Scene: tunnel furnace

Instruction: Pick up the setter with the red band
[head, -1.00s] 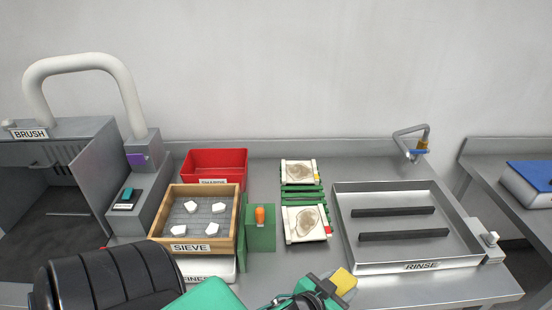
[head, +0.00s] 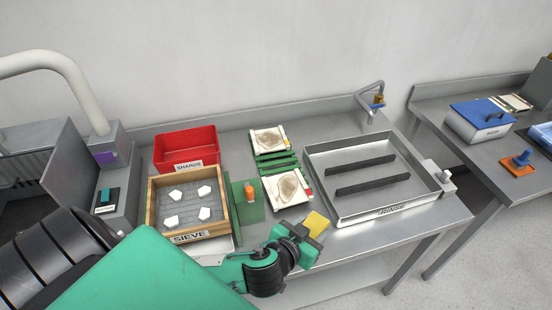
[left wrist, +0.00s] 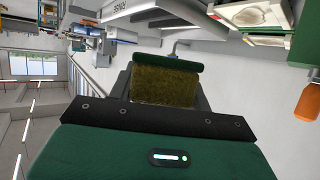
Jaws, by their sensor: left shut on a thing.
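The setter with the red band (head: 287,188) is a pale plate with a brown stain and a red mark at its right edge. It lies on the front part of a green rack (head: 278,160). A similar setter with a yellow mark (head: 267,140) lies behind it. My left gripper (head: 307,229) is in front and to the right of the red-band setter, apart from it. It is shut on a yellow sponge (head: 318,223), which shows in the left wrist view as a yellow pad (left wrist: 165,86) with a green edge. My right gripper is out of view.
The rinse tray (head: 395,208) with two dark bars stands right of the rack. Left are an orange-knobbed green block (head: 247,212), the wooden sieve (head: 152,205) with white pieces and the red sharps bin (head: 186,165). A second bench (head: 480,160) with a blue-lidded box (head: 483,118) is at right.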

